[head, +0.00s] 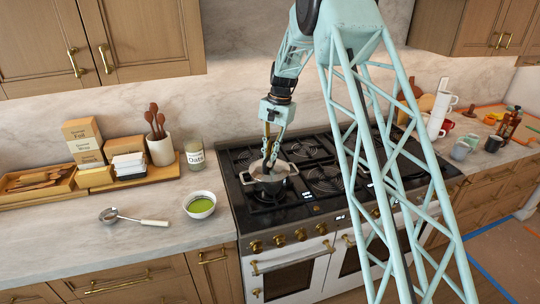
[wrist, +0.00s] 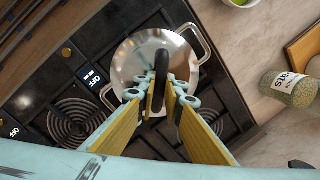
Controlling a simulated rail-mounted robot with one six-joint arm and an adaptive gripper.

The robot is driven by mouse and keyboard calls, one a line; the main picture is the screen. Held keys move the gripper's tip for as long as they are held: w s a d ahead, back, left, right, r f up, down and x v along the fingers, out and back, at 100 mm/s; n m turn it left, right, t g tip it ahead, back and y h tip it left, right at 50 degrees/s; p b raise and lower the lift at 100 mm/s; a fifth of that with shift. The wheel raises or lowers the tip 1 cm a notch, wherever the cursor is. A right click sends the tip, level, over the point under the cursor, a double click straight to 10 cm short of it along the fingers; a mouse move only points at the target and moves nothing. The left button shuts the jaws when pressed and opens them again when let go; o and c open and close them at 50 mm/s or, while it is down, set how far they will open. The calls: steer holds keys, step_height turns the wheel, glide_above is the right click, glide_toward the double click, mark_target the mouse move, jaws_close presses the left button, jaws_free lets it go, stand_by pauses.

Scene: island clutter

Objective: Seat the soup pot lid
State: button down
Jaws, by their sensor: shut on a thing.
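The soup pot (head: 270,182) is a steel pot with two side handles, standing on the front left burner of the stove in the head view. Its handles (wrist: 203,45) show in the wrist view. The shiny steel lid (wrist: 135,59) lies over the pot's mouth in the wrist view, and its dark loop handle (wrist: 160,84) stands up between my fingers. My gripper (head: 269,160) points down over the pot and is shut on the lid's handle. In the wrist view my gripper (wrist: 162,92) hides part of the lid. I cannot tell whether the lid touches the rim all round.
A bowl of green soup (head: 200,205) and a ladle (head: 133,218) rest on the counter left of the stove (head: 320,208). A jar of oats (head: 195,154) stands behind the bowl. Mugs (head: 460,150) stand on the right counter. Other burners are bare.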

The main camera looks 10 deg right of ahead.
steer(key=c, duration=2.6)
jaws_free()
steer(key=shift+c, duration=0.2)
step_height(320, 180, up, 12)
steer(key=d, duration=0.1)
steer(key=shift+d, duration=0.4)
steer(key=shift+f, duration=0.1)
